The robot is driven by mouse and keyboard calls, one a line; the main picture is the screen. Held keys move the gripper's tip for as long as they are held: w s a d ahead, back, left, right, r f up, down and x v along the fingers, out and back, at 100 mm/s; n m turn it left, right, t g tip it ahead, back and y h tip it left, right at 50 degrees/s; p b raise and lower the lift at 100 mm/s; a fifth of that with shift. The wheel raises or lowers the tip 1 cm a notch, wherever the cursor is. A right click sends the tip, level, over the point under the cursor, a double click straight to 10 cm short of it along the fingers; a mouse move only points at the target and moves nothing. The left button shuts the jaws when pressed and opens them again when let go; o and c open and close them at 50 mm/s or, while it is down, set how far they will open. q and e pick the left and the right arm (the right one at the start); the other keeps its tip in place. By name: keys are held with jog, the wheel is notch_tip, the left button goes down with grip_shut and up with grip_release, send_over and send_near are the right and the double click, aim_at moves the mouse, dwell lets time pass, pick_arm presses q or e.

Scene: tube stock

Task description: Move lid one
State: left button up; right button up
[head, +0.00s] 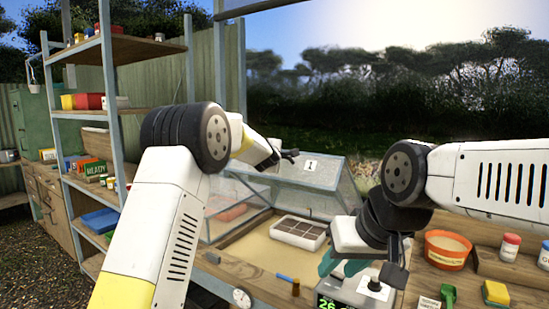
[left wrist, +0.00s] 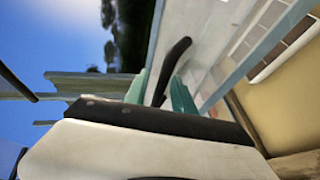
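Lid one is a framed glass panel (head: 318,178) with a white "1" label, tilted up at the back of the cold frame in the head view. My left gripper (head: 283,154) is at its upper left edge, partly hidden by its own arm. In the left wrist view, a curved black handle (left wrist: 175,60) lies between the green fingertips of my left gripper (left wrist: 160,88). The fingers are apart, with a visible gap on one side of the handle; contact is unclear. My right gripper (head: 341,266) points down, its green fingers apart and empty, over a grey scale.
A dark-celled seed tray (head: 300,232) sits on the sand inside the frame. An orange pot (head: 447,250), a red-capped jar (head: 510,247) and a green scoop (head: 448,296) stand on the bench at right. A stocked shelf unit (head: 112,80) stands at left.

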pick_arm(q)
jog(key=shift+s+f, duration=0.1)
jog(key=shift+f, duration=0.05)
jog(key=v, duration=0.7)
jog(key=shift+s+r, duration=0.25)
jog(key=shift+s, duration=0.05)
jog(key=shift+a, duration=0.1)
jog(key=s+a+r+m+g+h, duration=0.15)
jog(key=s+a+m, duration=0.3)
jog(key=s, duration=0.55)
jog(key=s+a+m+g, duration=0.3)
jog(key=s+a, duration=0.2)
jog(key=s, duration=0.4)
jog(key=s+a+f+m+g+y, duration=0.1)
jog(key=s+a+f+m, duration=0.1)
jog(key=s, duration=0.7)
jog(key=s+a+f+m+g+y, duration=0.1)
jog(key=s+a+f+m+g, duration=0.1)
jog(key=s, duration=0.7)
jog(key=s+a+f+m+g+y, duration=0.1)
jog(key=s+a+f+m, duration=0.2)
jog(key=s+a+f, duration=0.2)
jog(key=s+f, duration=0.2)
jog(key=s, duration=0.2)
jog(key=shift+s+a+f, duration=0.3)
jog(key=shift+s+a, duration=0.05)
